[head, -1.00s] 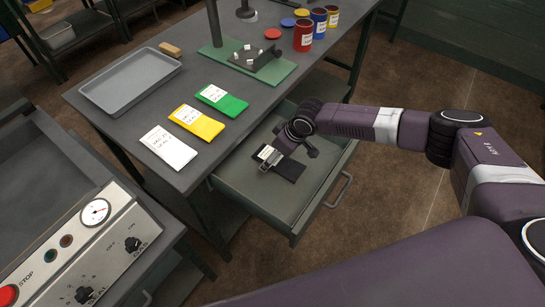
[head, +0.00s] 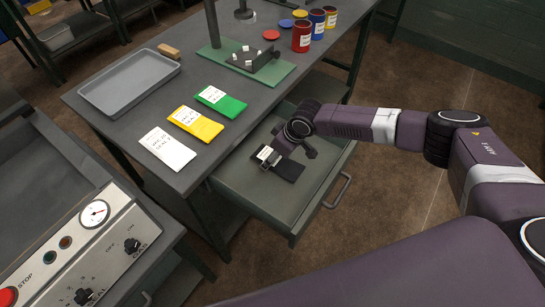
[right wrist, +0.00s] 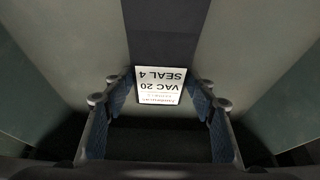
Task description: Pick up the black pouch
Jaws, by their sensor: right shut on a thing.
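The black pouch (head: 290,171) lies in the open drawer, with a white label (head: 265,153) at its far left end. My right gripper (head: 270,164) reaches down into the drawer and is shut on the pouch. In the right wrist view the black pouch (right wrist: 160,125) lies between the two fingers of my right gripper (right wrist: 160,84). Its label reads VAC 20 SEAL 4, upside down. The arm hides part of the pouch in the head view. My left gripper is out of view.
The drawer (head: 315,200) has low walls close around my gripper. On the table above lie white (head: 168,150), yellow (head: 195,124) and green (head: 221,101) pouches and a grey tray (head: 130,82). A control panel (head: 70,255) stands at lower left.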

